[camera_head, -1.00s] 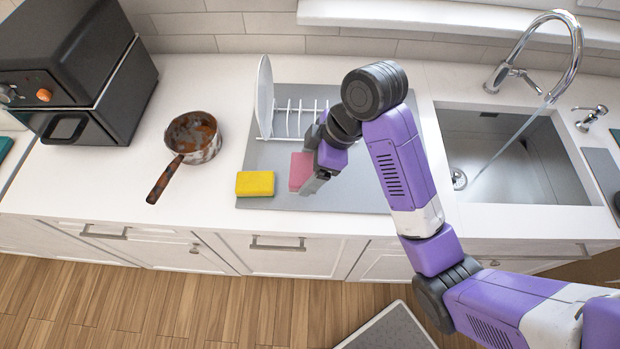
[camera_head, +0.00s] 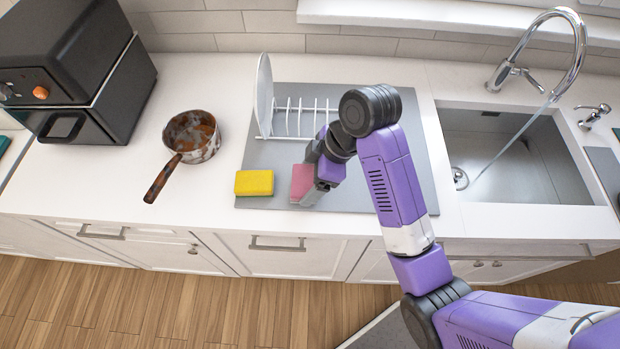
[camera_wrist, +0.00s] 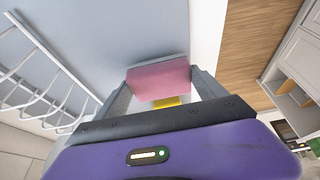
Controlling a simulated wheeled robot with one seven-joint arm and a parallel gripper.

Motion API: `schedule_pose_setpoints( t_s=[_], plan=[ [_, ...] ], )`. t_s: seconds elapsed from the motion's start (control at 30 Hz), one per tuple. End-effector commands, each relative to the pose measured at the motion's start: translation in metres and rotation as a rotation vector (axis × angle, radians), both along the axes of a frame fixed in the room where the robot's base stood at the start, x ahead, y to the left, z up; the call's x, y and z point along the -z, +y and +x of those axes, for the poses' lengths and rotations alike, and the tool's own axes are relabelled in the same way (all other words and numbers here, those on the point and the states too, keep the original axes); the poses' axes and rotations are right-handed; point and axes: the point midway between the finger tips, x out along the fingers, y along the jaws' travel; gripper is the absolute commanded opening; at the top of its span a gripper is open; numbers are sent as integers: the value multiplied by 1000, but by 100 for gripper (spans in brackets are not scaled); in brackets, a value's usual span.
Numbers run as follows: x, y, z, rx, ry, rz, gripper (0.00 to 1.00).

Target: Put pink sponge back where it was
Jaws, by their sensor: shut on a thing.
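The pink sponge (camera_head: 301,182) is at the front of the grey mat (camera_head: 385,190), just right of the yellow sponge (camera_head: 254,183). My gripper (camera_head: 310,193) is shut on the pink sponge from its right side. In the wrist view the pink sponge (camera_wrist: 160,80) sits between both fingers. The yellow sponge (camera_wrist: 165,102) shows partly behind it there. I cannot tell whether the pink sponge touches the mat or is slightly above it.
A white dish rack (camera_head: 295,118) with an upright plate (camera_head: 264,95) stands at the back of the mat. A dirty saucepan (camera_head: 192,140) is to the left. The sink (camera_head: 510,165) with running water is to the right. The counter's front edge is close.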

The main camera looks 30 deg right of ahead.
Motion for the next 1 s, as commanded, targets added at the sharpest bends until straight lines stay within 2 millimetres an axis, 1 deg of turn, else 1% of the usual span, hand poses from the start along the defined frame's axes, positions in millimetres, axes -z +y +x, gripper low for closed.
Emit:
schedule_pose_setpoints(
  t_s=[0.03,0.1,0.43,0.47,0.53,0.57,0.83,0.93,1.0],
  plan=[
    [6,0,-1,2,3,1,22],
    [11,0,0,2,1,0,22],
    [14,0,0,2,-1,-1,22],
    [14,0,0,1,-2,0,82],
    [14,0,0,1,-2,0,96],
    [14,0,0,1,-2,0,100],
    [12,0,0,1,-3,-1,100],
    [5,1,3,1,-2,0,100],
    [-4,4,7,-1,-3,-1,100]
  ],
)
